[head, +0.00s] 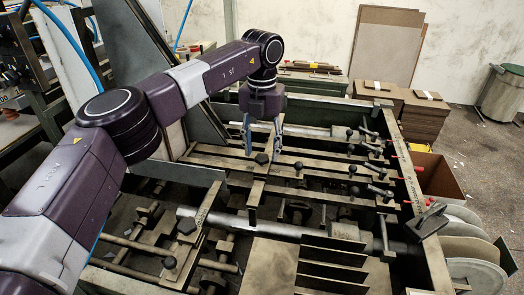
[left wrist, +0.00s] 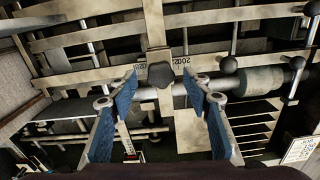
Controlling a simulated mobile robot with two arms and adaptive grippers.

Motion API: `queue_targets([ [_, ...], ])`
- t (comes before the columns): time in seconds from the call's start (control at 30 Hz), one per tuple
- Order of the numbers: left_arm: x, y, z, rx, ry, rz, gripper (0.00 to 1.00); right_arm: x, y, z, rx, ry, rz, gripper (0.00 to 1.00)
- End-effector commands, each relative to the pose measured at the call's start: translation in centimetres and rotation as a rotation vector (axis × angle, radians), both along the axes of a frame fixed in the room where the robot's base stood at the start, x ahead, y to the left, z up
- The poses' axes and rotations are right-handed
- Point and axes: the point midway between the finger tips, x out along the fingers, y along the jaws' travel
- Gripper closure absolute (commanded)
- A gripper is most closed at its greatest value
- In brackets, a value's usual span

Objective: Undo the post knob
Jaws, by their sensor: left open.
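The post knob is a dark, faceted knob (head: 262,158) on top of a pale flat post, just below my left gripper in the head view. In the left wrist view the dark knob (left wrist: 161,74) shows between and just beyond the fingertips, with a numbered scale strip beside it. My left gripper (head: 263,138) points down over the knob. Its blue-padded fingers (left wrist: 160,88) are open and empty, with a gap to each side of the knob. Whether the fingertips reach the knob's height is hard to tell. My right gripper is not in view.
Long metal rails (head: 235,155) and several ball-ended levers (head: 353,170) crowd around the knob. Another dark knob (head: 187,226) stands on a scale bar at the lower left. Upright plates (head: 335,255) stand at the front. Red-tipped rods line the right side.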

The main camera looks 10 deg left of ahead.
Motion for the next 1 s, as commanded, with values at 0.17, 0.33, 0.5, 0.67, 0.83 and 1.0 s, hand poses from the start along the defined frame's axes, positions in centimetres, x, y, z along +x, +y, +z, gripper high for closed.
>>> queue_targets([
  [0.17, 0.1, -0.1, 3.8, -0.002, -0.006, 0.001, 0.55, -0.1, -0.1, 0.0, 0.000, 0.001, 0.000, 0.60],
  [0.33, 0.1, -0.1, 7.5, -0.001, -0.006, 0.002, 0.55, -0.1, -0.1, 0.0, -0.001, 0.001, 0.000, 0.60],
  [0.5, 0.1, -0.1, 9.8, -0.002, -0.004, 0.002, 0.55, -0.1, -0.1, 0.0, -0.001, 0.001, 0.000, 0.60],
  [0.67, 0.0, -0.1, 10.8, -0.001, -0.003, 0.001, 0.55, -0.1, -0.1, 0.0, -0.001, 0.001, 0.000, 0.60],
  [0.83, 0.0, 0.0, 10.9, -0.001, -0.003, 0.000, 0.55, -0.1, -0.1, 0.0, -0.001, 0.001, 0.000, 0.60],
  [1.0, 0.0, 0.0, 10.9, -0.001, -0.003, 0.000, 0.55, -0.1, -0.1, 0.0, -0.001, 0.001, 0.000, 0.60],
])
